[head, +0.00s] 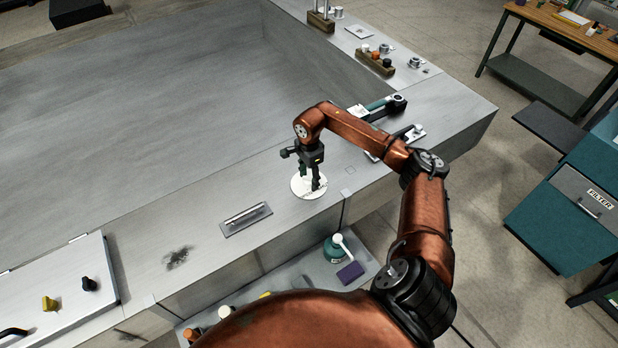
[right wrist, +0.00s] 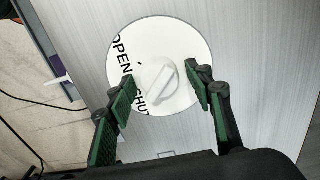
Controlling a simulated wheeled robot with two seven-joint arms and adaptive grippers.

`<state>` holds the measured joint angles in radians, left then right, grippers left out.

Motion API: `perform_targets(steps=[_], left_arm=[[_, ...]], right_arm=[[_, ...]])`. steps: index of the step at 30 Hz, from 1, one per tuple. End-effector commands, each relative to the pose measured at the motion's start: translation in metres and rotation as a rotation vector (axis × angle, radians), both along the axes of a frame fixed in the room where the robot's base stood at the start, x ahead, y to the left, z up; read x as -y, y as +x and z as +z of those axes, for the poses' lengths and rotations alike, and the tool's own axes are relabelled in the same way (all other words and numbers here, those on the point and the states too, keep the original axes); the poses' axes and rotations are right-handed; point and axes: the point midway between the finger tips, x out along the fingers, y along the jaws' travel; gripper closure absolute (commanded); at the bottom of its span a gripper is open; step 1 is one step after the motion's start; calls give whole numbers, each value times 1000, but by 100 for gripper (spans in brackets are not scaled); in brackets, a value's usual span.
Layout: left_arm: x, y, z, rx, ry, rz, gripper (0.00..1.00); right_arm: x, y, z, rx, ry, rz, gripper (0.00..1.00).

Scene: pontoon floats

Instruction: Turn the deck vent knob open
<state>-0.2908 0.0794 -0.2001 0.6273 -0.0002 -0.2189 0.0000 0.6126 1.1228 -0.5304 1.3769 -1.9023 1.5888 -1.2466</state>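The deck vent is a round white plate (head: 299,190) on the grey deck, and it also shows in the right wrist view (right wrist: 180,32). The plate carries the words OPEN and SHUT on its left part in the wrist view. A pale bar-shaped knob (right wrist: 164,86) stands at its middle, tilted in the picture. I cannot tell which word it points to. My right gripper (head: 311,184) is over the plate, pointing down. Its green-padded fingers (right wrist: 165,88) are open, one on each side of the knob, with gaps between. My left gripper is not in view.
A recessed slot plate (head: 246,219) lies left of the vent. A teal tool (head: 378,107) and a metal fitting (head: 410,135) lie to the right, near my arm. A lower shelf holds a green bottle (head: 334,250) and a purple block (head: 350,272).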

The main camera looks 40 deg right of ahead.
Motion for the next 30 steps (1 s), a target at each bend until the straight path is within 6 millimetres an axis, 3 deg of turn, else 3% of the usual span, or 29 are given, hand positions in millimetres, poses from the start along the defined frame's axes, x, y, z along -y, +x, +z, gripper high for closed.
perform_targets(steps=[9,16,30], left_arm=[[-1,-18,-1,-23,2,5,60],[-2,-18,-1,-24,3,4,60],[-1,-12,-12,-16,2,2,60]], right_arm=[[0,0,0,0,0,0,76],[0,0,0,0,0,0,91],[1,0,-1,1,-1,-126,91]])
